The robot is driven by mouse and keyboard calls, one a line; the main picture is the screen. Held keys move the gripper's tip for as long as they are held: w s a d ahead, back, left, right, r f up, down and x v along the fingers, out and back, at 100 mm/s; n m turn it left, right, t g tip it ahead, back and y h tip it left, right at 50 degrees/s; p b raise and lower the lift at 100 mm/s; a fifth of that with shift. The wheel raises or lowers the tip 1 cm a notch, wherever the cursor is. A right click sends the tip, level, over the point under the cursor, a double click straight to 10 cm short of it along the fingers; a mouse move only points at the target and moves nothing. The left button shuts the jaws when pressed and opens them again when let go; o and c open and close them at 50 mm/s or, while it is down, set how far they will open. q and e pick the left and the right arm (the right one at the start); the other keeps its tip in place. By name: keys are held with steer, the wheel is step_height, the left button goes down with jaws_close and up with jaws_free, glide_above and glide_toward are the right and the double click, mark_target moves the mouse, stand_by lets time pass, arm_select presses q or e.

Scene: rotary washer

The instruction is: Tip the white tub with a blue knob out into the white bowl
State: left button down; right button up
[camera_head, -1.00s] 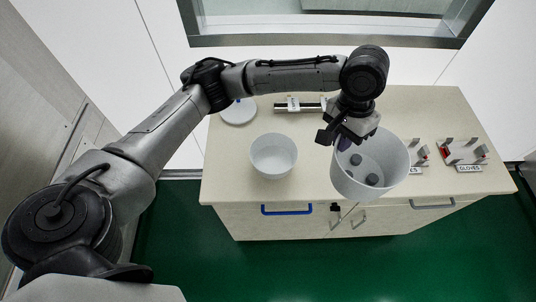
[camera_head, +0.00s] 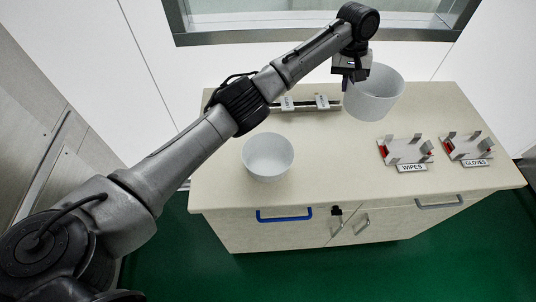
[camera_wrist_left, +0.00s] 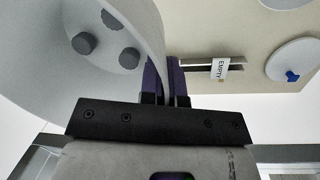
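The white tub (camera_head: 372,98) is off the counter, held over its back right part. My left gripper (camera_head: 350,80) is shut on the tub's wall at its left side. In the left wrist view the purple fingers (camera_wrist_left: 165,82) pinch the wall of the tub (camera_wrist_left: 30,65), and three grey round pieces (camera_wrist_left: 110,18) show inside it. The lid with the blue knob (camera_wrist_left: 293,62) is off the tub, flat on the counter. In the head view my arm hides the lid. The white bowl (camera_head: 268,158) stands at the front left and looks empty. My right gripper is not in view.
A rail with small labels (camera_head: 305,104) lies at the counter's back; one label (camera_wrist_left: 219,69) reads EMPTY. Holders marked WIPES (camera_head: 405,152) and GLOVES (camera_head: 467,147) stand at the right. The counter (camera_head: 330,170) is clear between the bowl and WIPES.

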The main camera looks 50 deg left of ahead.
arm_select(q)
steer(key=s+a+f+m, duration=0.1)
steer(key=a+f, duration=0.4)
steer(key=f, duration=0.1)
steer(key=s+a+f+m, duration=0.1)
steer(key=a+f+m, duration=0.1)
steer(key=a+f, duration=0.3)
steer(key=s+a+f+m+g, duration=0.1)
steer(key=a+f+m, duration=0.1)
steer(key=a+f, duration=0.3)
step_height(320, 180, down, 3)
steer(key=shift+s+a+r+b, duration=0.15)
steer(key=shift+r+b, duration=0.05)
steer(key=shift+b, duration=0.1)
steer(key=shift+s+a+f+m, duration=0.1)
steer(key=shift+a+f+m, duration=0.05)
steer(key=shift+m, duration=0.4)
steer(key=shift+s+a+f+m, duration=0.1)
steer(key=shift+a+f+m, duration=0.05)
steer(key=shift+m, duration=0.4)
steer(key=shift+a+m+y, duration=0.15)
steer(key=shift+m+y, duration=0.15)
steer(key=shift+m, duration=0.6)
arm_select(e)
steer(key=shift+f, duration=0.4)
